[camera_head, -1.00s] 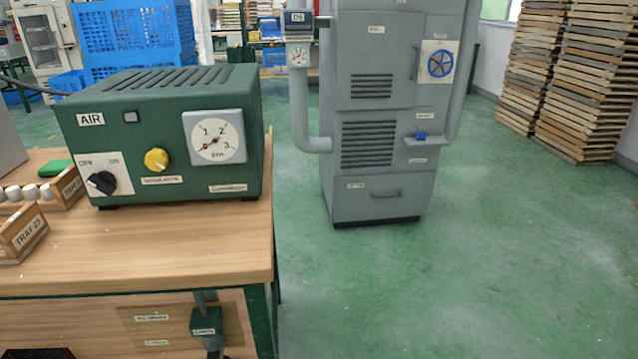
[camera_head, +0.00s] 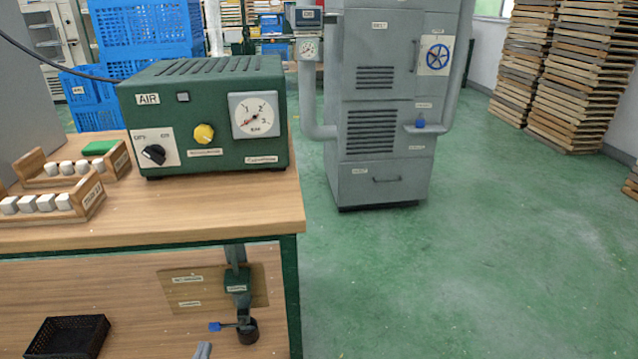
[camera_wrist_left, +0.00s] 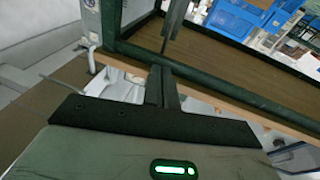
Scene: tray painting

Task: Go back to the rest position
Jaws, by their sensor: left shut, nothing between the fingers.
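My left gripper (camera_head: 203,350) shows only as a small grey tip at the bottom edge of the head view, in front of the wooden bench (camera_head: 225,215). In the left wrist view, its two dark fingers (camera_wrist_left: 163,72) are together with nothing between them. They point towards a dark green frame bar. My right gripper is in neither view.
On the bench stand a green AIR box (camera_head: 210,160) and wooden trays (camera_head: 92,208) with white pieces. Below are a pipe with a blue-handled valve (camera_head: 215,326) and a black basket (camera_head: 68,338). A grey cabinet (camera_head: 385,185) stands behind; the green floor (camera_head: 480,270) at right is clear.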

